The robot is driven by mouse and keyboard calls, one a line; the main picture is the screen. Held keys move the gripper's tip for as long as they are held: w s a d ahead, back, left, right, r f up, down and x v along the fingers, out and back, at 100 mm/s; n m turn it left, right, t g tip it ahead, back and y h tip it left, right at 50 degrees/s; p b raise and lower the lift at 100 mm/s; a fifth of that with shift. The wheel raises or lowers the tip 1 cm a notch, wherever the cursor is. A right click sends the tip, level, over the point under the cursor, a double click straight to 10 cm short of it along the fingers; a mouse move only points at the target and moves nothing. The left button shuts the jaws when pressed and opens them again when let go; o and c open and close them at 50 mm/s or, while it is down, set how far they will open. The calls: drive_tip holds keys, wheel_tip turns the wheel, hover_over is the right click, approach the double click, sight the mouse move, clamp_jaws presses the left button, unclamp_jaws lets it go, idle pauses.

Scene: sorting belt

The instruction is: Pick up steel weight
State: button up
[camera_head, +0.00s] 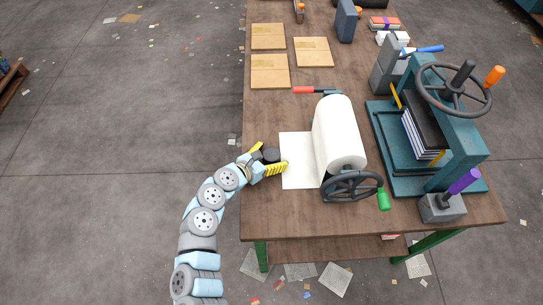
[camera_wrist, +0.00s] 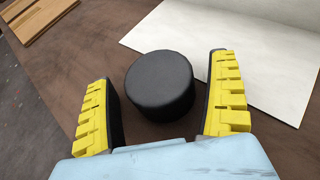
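The steel weight is a dark, short cylinder (camera_wrist: 160,82) standing upright on the brown wooden table. In the wrist view it sits between the two yellow-padded fingers of my gripper (camera_wrist: 163,100), with a visible gap on each side. My gripper is open and does not visibly touch it. In the head view, my gripper (camera_head: 271,161) is at the table's left edge, and the dark weight (camera_head: 271,155) shows between the fingers, partly covered by them.
A white paper sheet (camera_head: 296,172) lies just right of the weight, leading to a large paper roll (camera_head: 337,130) with a handwheel (camera_head: 352,187). A teal press (camera_head: 463,130) stands further right. Flat wooden boards (camera_head: 270,71) lie behind. Bare table (camera_head: 262,117) lies between.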

drive_tip(key=c, duration=1.1)
drive_tip(key=shift+r, duration=0.1)
